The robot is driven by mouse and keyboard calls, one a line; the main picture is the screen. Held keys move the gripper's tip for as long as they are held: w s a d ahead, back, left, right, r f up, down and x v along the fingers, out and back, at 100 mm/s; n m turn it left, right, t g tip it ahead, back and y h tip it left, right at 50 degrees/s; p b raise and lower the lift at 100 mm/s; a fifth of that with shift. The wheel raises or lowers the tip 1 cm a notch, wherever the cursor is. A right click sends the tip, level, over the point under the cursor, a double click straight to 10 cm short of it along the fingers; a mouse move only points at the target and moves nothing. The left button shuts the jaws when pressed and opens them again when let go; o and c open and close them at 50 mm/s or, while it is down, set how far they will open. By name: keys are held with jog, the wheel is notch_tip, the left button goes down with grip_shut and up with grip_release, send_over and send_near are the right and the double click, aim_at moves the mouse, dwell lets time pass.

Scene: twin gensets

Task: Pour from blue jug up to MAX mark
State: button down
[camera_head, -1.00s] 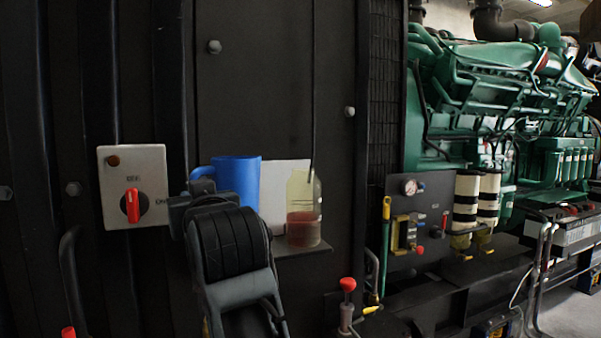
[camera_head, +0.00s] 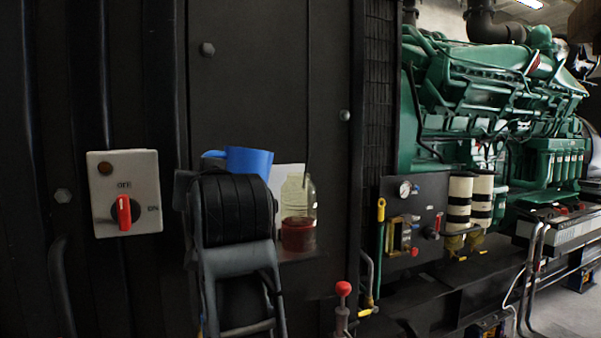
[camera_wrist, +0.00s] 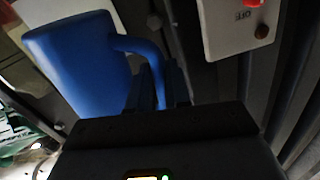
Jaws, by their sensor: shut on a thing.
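The blue jug (camera_head: 248,161) is held up beside the clear bottle in the head view, tilted slightly, its lower part hidden behind my arm. In the wrist view the blue jug (camera_wrist: 80,65) fills the left, and my gripper (camera_wrist: 158,88) is shut on its handle. The clear bottle (camera_head: 299,212) stands on a small shelf to the right of the jug, with dark red liquid in its lower part. I cannot make out the MAX mark. Whether any liquid leaves the jug is not visible.
A grey switch box (camera_head: 125,193) with a red knob is on the dark panel at left. A white card (camera_head: 284,180) is behind the bottle. A red-topped lever (camera_head: 343,290) stands lower right. The green engine (camera_head: 490,100) is farther right.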

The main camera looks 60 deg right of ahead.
aim_at(227, 156)
jog(key=d+r+m+p, duration=0.1)
jog(key=r, duration=0.1)
jog(key=s+d+r+m+p, duration=0.1)
jog(key=d+r+m, duration=0.1)
jog(key=r, duration=0.1)
jog(key=d+r+m+y+p, duration=0.1)
jog(key=r, duration=0.1)
jog(key=shift+s+d+r+m+p, duration=0.15)
jog(key=shift+r+m+p, duration=0.15)
jog(key=shift+r+m, duration=0.1)
jog(key=shift+s+d+r+m+y+p, duration=0.2)
jog(key=shift+d+r+m+p, duration=0.2)
jog(key=shift+r+m, duration=0.25)
jog(key=shift+s+d+r+m+y+p, duration=0.1)
jog(key=shift+d+r+m+y+p, duration=0.1)
jog(key=shift+d+r+m+p, duration=0.35)
jog(key=shift+r+m, duration=0.4)
jog(key=shift+r, duration=0.4)
jog(key=shift+s+d+r+m+y+p, duration=0.25)
jog(key=shift+d+r+m+p, duration=0.3)
jog(key=shift+r, duration=0.15)
jog(key=shift+s+d+r+m+y+p, duration=0.1)
jog(key=shift+d+r+m+y+p, duration=0.15)
jog(key=shift+d+r+m+p, duration=0.35)
dwell(1.9)
jog(key=shift+a+r, duration=0.15)
jog(key=shift+r, duration=0.2)
dwell(0.7)
